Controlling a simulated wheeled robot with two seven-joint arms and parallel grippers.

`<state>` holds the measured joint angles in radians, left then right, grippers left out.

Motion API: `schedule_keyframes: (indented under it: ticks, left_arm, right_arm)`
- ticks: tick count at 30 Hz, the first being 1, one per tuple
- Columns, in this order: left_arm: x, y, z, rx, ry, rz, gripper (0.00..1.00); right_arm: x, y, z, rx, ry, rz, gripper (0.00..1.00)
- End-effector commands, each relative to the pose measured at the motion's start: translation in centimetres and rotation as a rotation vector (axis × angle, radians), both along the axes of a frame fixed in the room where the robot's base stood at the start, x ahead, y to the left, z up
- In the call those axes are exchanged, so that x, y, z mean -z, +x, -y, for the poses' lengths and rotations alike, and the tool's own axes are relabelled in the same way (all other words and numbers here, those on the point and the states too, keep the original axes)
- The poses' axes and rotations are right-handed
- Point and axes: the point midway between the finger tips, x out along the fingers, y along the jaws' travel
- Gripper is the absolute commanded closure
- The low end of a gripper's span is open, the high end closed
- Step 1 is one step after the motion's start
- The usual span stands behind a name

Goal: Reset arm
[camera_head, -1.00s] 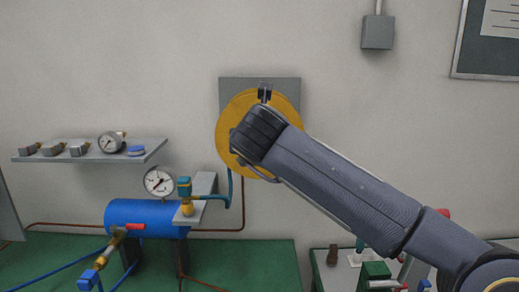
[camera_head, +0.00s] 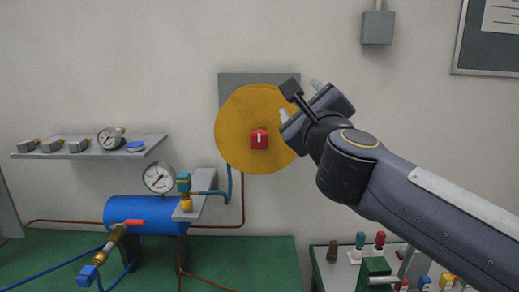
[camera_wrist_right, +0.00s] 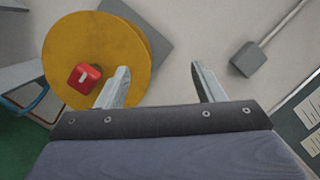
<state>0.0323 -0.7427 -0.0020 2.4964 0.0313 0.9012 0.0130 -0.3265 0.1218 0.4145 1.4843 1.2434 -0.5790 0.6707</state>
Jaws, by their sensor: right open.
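My right gripper (camera_head: 299,99) is in front of the wall, at the upper right edge of a round yellow disc (camera_head: 235,135). The disc carries a red knob (camera_head: 259,139) with a white mark and sits on a grey plate (camera_head: 230,83). In the right wrist view, the two fingers of the gripper (camera_wrist_right: 160,68) are spread apart with nothing between them. There the red knob (camera_wrist_right: 84,78) is to the left of the left finger, apart from it. My left gripper is not in view.
A blue tank (camera_head: 150,212) with a gauge (camera_head: 159,179) stands on the green bench (camera_head: 240,260) at lower left. A wall shelf (camera_head: 90,150) holds several fittings. Small colored parts sit at lower right beneath my arm. A grey box (camera_head: 377,28) hangs upper right.

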Motion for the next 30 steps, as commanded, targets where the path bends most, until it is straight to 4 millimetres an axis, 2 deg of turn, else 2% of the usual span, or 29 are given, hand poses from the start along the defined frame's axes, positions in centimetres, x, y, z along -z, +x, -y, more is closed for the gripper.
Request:
schedule_keyframes:
  ticks: [1,2,4,6,12,18,21,25,30]
  left_arm:
    - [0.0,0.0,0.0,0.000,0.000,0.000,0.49]
    - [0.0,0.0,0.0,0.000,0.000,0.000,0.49]
    - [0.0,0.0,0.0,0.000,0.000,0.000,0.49]
    - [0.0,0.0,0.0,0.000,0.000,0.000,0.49]
    - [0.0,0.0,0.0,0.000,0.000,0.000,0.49]
    - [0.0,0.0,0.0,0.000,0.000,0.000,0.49]
    - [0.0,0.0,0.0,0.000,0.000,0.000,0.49]
    - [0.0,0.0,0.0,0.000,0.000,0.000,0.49]
    - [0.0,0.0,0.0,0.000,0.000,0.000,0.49]
  right_arm:
    - [0.6,-1.7,1.3,-0.019,-0.192,0.063,0.38]
    - [1.4,-2.5,1.6,-0.041,-0.311,0.091,0.38]
    - [4.3,-4.7,2.6,-0.092,-0.590,0.126,0.38]
    - [8.3,-6.9,3.4,-0.157,-0.839,0.124,0.38]
    - [19.6,-12.8,6.3,-0.358,-1.314,0.028,0.38]
    - [30.2,-19.6,9.5,-0.603,-1.615,-0.116,0.38]
    - [34.6,-23.2,10.8,-0.733,-1.711,-0.185,0.38]
    - [38.7,-26.9,12.0,-0.872,-1.786,-0.254,0.38]
    - [41.0,-29.3,12.7,-0.965,-1.822,-0.295,0.38]
